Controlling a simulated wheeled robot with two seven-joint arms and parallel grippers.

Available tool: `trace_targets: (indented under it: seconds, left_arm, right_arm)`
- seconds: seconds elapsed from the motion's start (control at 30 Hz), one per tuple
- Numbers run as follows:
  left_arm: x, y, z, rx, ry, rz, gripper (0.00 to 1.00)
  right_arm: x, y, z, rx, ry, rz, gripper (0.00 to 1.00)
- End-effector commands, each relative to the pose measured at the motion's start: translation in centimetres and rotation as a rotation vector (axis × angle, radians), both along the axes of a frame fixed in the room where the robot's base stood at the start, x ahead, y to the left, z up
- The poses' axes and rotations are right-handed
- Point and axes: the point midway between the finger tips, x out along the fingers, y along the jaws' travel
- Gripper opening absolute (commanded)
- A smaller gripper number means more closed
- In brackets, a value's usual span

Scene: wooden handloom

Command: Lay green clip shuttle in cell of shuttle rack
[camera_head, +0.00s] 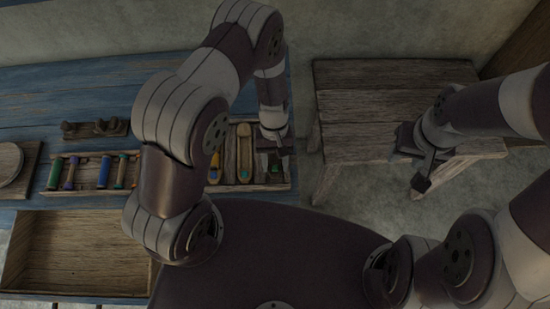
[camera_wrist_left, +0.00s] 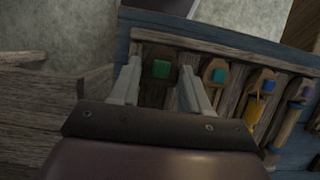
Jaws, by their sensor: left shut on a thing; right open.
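The green clip shuttle (camera_wrist_left: 161,69) is a dark wooden piece with a green block. My left gripper (camera_wrist_left: 155,92) is shut on it, with a finger at each side in the left wrist view. In the head view its green part (camera_head: 275,167) shows just below my left gripper (camera_head: 274,142), at the right end of the shuttle rack (camera_head: 285,186). The shuttle lines up with the rack's end cell, beside the shuttle with a teal part (camera_head: 244,160). I cannot tell whether it touches the cell floor. My right gripper (camera_head: 427,168) is open and empty by the wooden bench.
Shuttles with yellow (camera_head: 214,165) and teal parts fill neighbouring cells. A rack of coloured spools (camera_head: 104,172) lies further left on the blue table (camera_head: 60,105). An open drawer (camera_head: 75,252) is at lower left. A bare wooden bench (camera_head: 385,95) stands right, across a gap.

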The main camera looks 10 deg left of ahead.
Motion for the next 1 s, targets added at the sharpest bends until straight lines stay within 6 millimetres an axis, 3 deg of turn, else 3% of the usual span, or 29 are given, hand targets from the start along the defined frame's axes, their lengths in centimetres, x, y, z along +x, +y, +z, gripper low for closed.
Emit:
trace_targets:
  seconds: [0.03,0.2,0.83,0.87,0.9,0.93,1.0]
  left_arm:
    - [0.0,0.0,-1.7,0.0,0.001,0.0,0.12]
    - [0.0,0.0,-3.1,0.0,0.0,0.0,0.12]
    - [0.0,0.0,-3.8,0.0,0.0,0.0,0.12]
    - [0.0,0.0,-3.7,0.0,0.0,0.0,0.56]
    - [0.0,0.0,-3.6,0.0,0.0,0.0,0.69]
    - [0.0,0.0,-3.6,0.0,0.0,0.0,0.76]
    - [0.0,0.0,-3.6,0.0,0.0,0.0,0.76]
  right_arm:
    - [0.0,0.0,-1.6,0.0,0.0,0.0,0.43]
    - [0.0,0.0,-2.6,0.0,0.0,0.0,0.43]
    - [0.0,0.0,-3.0,0.0,0.0,0.0,0.43]
    - [0.0,0.0,-2.9,0.0,0.0,0.0,0.43]
    - [0.0,0.0,-2.9,0.0,0.0,0.0,0.43]
    - [0.0,0.0,-2.9,0.0,0.0,0.0,0.43]
    - [0.0,0.0,-2.9,0.0,0.0,0.0,0.43]
